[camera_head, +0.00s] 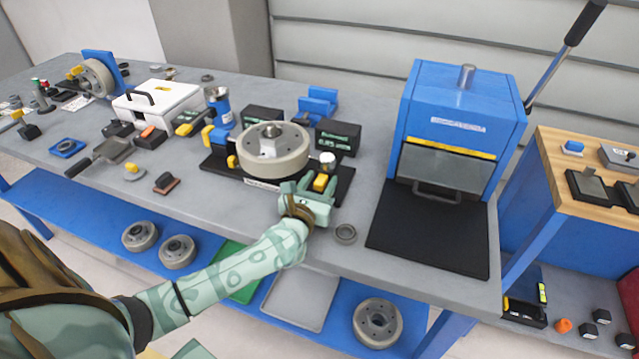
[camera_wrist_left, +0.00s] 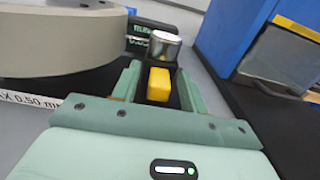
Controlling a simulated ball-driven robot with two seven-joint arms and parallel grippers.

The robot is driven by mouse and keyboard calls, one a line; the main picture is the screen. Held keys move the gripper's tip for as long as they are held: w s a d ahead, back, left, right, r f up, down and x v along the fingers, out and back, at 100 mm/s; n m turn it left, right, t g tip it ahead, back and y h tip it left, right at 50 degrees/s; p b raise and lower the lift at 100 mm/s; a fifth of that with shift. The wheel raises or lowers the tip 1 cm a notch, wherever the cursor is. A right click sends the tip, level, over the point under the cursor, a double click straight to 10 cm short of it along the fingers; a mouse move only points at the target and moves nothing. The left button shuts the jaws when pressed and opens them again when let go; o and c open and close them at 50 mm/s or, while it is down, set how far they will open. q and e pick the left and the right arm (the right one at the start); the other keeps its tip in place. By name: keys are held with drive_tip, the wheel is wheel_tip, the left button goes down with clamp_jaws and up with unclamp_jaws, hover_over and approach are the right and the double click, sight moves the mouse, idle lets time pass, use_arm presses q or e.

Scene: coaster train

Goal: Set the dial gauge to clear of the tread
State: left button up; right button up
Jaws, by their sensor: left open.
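The wheel (camera_head: 273,150), a thick beige-grey disc, sits on a black fixture base (camera_head: 222,169). The dial gauge (camera_head: 327,160), a short silver-topped cylinder on a dark stand, is at the wheel's right; it also shows in the left wrist view (camera_wrist_left: 155,46). A yellow block (camera_head: 321,182) is in front of it, and in the left wrist view the yellow block (camera_wrist_left: 158,84) lies between my fingers. My left gripper (camera_head: 309,186) is open around it; contact cannot be told. The gauge's contact with the tread cannot be told. My right gripper is out of view.
A black display box (camera_head: 338,138) stands behind the gauge. A blue press (camera_head: 460,115) with a black mat (camera_head: 430,235) is to the right. Tools and a white case (camera_head: 160,106) occupy the left.

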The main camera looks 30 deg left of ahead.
use_arm(q)
clamp_jaws()
drive_tip(key=shift+w+d, duration=0.2)
drive_tip(key=shift+d, duration=0.65)
drive_tip(key=shift+w+d, duration=0.15)
drive_tip(key=shift+d, duration=0.7)
drive_tip(key=shift+c, duration=1.2)
unclamp_jaws()
drive_tip(key=shift+o, duration=1.2)
drive_tip(key=shift+d, duration=0.15)
